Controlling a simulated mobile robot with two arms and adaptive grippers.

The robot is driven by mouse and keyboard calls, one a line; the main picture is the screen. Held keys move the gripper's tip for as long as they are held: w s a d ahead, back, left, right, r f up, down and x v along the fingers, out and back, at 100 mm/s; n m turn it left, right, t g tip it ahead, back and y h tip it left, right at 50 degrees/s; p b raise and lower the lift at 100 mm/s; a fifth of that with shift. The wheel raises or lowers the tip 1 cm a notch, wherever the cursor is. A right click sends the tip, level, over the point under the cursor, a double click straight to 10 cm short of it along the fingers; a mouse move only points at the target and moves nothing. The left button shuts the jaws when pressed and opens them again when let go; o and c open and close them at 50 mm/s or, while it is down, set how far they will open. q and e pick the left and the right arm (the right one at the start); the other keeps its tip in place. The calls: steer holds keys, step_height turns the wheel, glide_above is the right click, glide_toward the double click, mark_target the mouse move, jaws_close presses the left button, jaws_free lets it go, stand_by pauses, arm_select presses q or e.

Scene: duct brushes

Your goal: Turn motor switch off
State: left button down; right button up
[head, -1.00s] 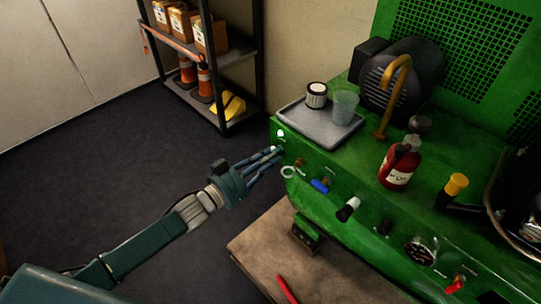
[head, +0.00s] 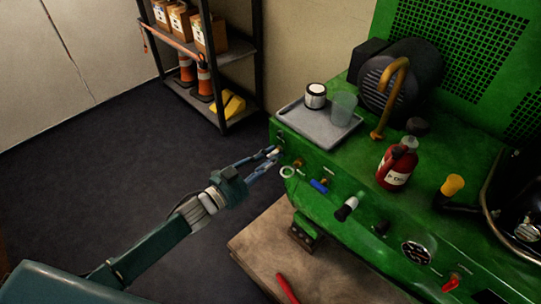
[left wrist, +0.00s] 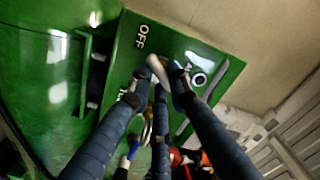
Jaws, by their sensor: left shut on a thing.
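The green machine (head: 345,185) stands at the right, with a row of controls on its front. My left gripper (head: 274,154) reaches the far left end of this front. The left wrist view shows its dark fingers (left wrist: 160,82) closed around the pale lever of the motor switch (left wrist: 157,67). My right gripper is out of view.
A blue-handled valve (head: 319,185), a black-and-white knob (head: 346,208) and a gauge (head: 416,251) sit further along the front. Open floor lies to the left.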

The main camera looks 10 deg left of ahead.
arm_select(q)
steer(key=shift+f+m, duration=0.1)
steer(key=shift+m, duration=0.9)
steer(key=m, duration=0.2)
steer(key=shift+f+m, duration=0.1)
steer(key=shift+m, duration=0.3)
steer(key=shift+m+b, duration=0.35)
steer(key=shift+m, duration=0.55)
steer(key=shift+f+m+b, duration=0.2)
steer(key=shift+m+b, duration=0.3)
steer(key=shift+m, duration=1.6)
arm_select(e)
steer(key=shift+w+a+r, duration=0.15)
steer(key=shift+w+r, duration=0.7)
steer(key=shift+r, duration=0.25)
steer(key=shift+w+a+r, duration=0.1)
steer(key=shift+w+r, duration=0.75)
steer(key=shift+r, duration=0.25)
arm_select(q)
steer(key=c, duration=1.6)
jaws_free()
steer(key=shift+c, duration=0.2)
steer(key=shift+a, duration=0.1)
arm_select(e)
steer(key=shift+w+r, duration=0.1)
